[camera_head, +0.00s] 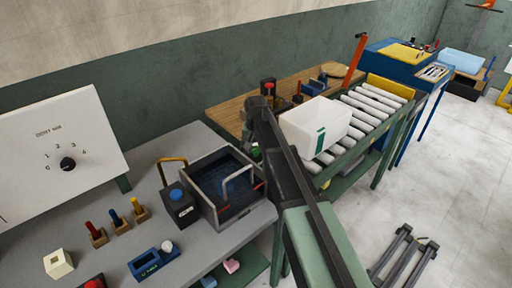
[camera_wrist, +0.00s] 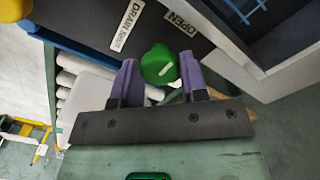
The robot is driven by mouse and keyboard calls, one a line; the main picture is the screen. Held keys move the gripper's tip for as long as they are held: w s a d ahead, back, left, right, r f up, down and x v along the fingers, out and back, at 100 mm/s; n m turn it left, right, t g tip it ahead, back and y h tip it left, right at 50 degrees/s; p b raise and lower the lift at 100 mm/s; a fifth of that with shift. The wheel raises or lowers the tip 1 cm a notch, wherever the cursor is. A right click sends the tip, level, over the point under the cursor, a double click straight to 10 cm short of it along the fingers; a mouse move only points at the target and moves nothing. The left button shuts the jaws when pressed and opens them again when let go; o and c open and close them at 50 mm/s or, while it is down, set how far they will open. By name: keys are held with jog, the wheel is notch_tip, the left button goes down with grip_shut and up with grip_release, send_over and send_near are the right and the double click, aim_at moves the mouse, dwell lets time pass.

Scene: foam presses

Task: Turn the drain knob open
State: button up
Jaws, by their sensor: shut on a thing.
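The drain knob (camera_wrist: 157,60) is round and green with a short white line that slants up to the right. In the wrist view it sits between the two purple fingers of my gripper (camera_wrist: 158,66), which is shut on it. A "DRAIN SHUT" label (camera_wrist: 127,26) lies above left of the knob and an "OPEN" label (camera_wrist: 183,22) above right, both on a dark panel. In the head view a bit of green (camera_head: 256,153) shows beside my arm, at the right side of the dark open basin (camera_head: 216,181). My arm hides most of that spot.
A blue-topped black box (camera_head: 179,204) and several tools in wooden holders (camera_head: 117,217) stand left of the basin on the grey bench. A dial board (camera_head: 60,150) stands at the left.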

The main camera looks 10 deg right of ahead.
aim_at(256, 148)
dwell(0.4)
jog(key=o, duration=0.9)
jog(key=shift+r, duration=0.1)
notch_tip(256, 148, up, 11)
jog(key=p, duration=1)
jog(key=shift+f+p, duration=0.2)
jog(key=shift+p, duration=0.2)
jog(key=s+f+n+b, duration=0.1)
jog(key=s+f+b, duration=0.1)
jog(key=s, duration=0.7)
jog(key=s+f+n+b, duration=0.1)
jog(key=s+f+b, duration=0.2)
jog(key=s, duration=0.6)
jog(key=s+f+n+b, duration=0.1)
jog(key=s+f+b, duration=0.1)
jog(key=s, duration=0.7)
jog(key=shift+s+f, duration=0.15)
jog(key=shift+f, duration=0.05)
